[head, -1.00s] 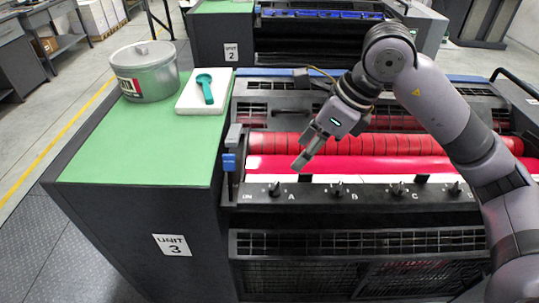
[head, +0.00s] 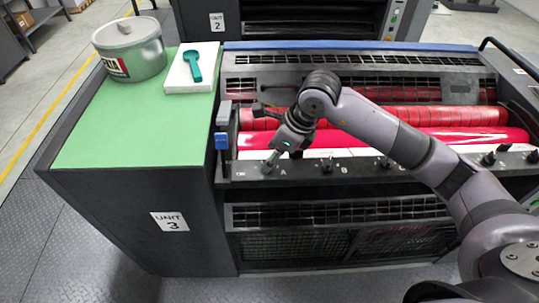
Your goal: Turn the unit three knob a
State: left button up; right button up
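Unit three is the dark press with the "UNIT 3" label (head: 170,221) on its near side. Its front strip carries small dark knobs marked with letters. Knob A is at the strip's left end, beside the letter A, and is largely hidden behind my fingers. My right gripper (head: 270,162) reaches in from the right, with its fingertips down at knob A. The fingers look close together, but whether they touch or grip the knob is too small to tell. Knob B (head: 327,166) stands to the right, uncovered. My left gripper is not in view.
Red rollers (head: 400,140) lie just behind the knob strip. An ink can (head: 130,50) and a teal scoop (head: 192,64) on a white slab (head: 205,82) sit on the green top (head: 130,135).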

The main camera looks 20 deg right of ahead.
jog(key=shift+x, duration=1.4)
jog(key=shift+w, duration=0.1)
jog(key=shift+r, duration=0.1)
jog(key=shift+c, duration=0.4)
jog(key=c, duration=1.1)
